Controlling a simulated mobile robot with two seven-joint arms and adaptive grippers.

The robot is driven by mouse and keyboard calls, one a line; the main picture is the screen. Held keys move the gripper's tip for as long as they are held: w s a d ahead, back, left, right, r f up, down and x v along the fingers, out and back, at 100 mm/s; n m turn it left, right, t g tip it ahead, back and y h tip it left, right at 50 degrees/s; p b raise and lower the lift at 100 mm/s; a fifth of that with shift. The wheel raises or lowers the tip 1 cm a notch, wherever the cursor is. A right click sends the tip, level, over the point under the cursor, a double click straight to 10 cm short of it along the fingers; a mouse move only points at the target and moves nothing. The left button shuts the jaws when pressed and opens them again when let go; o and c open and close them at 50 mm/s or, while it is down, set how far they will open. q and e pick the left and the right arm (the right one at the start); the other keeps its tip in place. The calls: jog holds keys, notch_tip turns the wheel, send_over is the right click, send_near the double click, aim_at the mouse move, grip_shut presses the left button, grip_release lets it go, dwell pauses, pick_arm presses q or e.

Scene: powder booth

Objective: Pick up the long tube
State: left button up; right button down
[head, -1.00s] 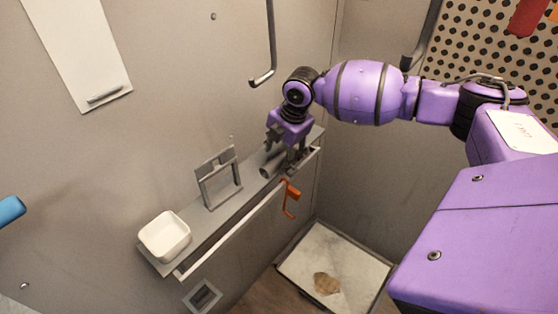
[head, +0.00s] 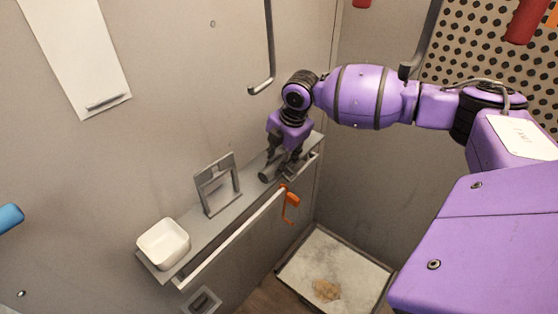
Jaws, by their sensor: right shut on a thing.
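A dark grey tube (head: 265,176) lies on the narrow grey wall shelf (head: 226,205), toward its far end. Its round near end shows, while most of its length is hidden behind my fingers. My right gripper (head: 280,165) reaches down over the shelf and is shut on the tube. The tube appears to be at shelf level; I cannot tell whether it touches the shelf. My left gripper is not in view.
A grey frame stand (head: 218,187) and a white square bowl (head: 163,243) share the shelf, left of the tube. A pale rail (head: 232,240) runs along its front, with an orange hook (head: 290,205). A bent grey pipe (head: 268,60) hangs above.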

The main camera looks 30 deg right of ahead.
notch_tip(320, 180, up, 3)
jog(key=shift+w+f, duration=0.1)
jog(key=shift+f, duration=0.05)
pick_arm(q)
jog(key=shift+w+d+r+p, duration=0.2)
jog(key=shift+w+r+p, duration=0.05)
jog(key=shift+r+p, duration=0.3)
pick_arm(e)
jog(key=s+a+r, duration=0.6)
jog(key=s+r, duration=0.3)
jog(key=s, duration=0.3)
jog(key=shift+s+a+r, duration=0.2)
jog(key=shift+s+r, duration=0.15)
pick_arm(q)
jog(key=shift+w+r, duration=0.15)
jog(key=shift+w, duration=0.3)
pick_arm(e)
jog(key=shift+f, duration=0.1)
